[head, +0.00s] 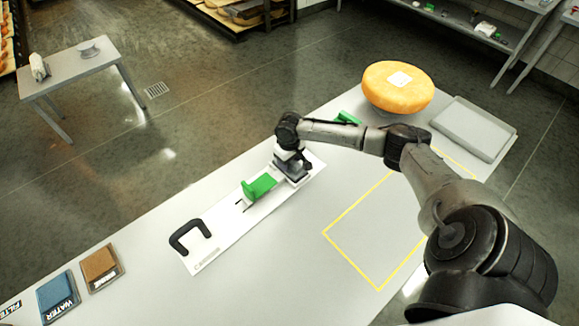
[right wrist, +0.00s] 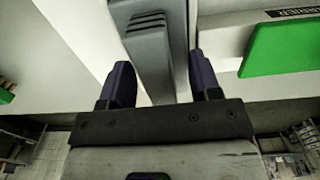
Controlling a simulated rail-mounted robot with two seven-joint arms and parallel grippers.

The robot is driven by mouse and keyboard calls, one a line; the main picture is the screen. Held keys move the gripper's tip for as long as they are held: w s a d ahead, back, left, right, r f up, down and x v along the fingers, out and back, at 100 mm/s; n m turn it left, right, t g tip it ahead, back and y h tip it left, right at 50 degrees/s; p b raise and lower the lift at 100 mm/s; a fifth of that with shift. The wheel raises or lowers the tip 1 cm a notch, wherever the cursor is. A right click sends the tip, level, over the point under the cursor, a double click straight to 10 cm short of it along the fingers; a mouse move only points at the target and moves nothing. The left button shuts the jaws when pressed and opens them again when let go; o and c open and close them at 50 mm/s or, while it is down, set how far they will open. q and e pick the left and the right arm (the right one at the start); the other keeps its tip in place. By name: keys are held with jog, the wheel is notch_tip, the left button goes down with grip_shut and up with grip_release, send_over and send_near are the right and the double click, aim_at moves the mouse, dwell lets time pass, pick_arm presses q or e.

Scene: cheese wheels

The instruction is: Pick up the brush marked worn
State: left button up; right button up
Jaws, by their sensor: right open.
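No label reading "worn" can be made out in either view. My right gripper (head: 293,160) is over the white tool board (head: 222,232) on the long table. In the right wrist view my right gripper (right wrist: 161,80) is open, with its two dark fingers apart. A grey ribbed piece (right wrist: 152,45) lies in line with the gap between them; whether it touches a finger I cannot tell. A green piece (right wrist: 285,47) lies to the right, beside a dark label that is only partly readable. My left gripper is not in view.
A green block (head: 259,187) and a black curved handle (head: 190,238) are on the board. An orange cheese wheel (head: 397,87) and a grey tray (head: 474,128) are at the back right. Brown (head: 100,267) and blue (head: 58,297) pads lie front left. The yellow-outlined area (head: 365,235) is clear.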

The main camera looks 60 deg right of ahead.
jog(key=shift+c, duration=0.4)
jog(key=c, duration=0.5)
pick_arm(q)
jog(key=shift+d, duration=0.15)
pick_arm(e)
grip_shut()
jog(key=shift+r, duration=0.5)
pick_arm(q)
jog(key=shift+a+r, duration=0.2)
pick_arm(e)
jog(key=r, duration=0.3)
jog(key=shift+s+d+r, duration=0.1)
jog(key=shift+s+r, duration=0.1)
jog(key=shift+r, duration=0.05)
pick_arm(q)
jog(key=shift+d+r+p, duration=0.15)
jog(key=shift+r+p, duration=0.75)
jog(key=shift+p, duration=0.2)
pick_arm(e)
jog(key=s+r, duration=0.6)
jog(key=s, duration=0.5)
jog(key=shift+r, duration=0.25)
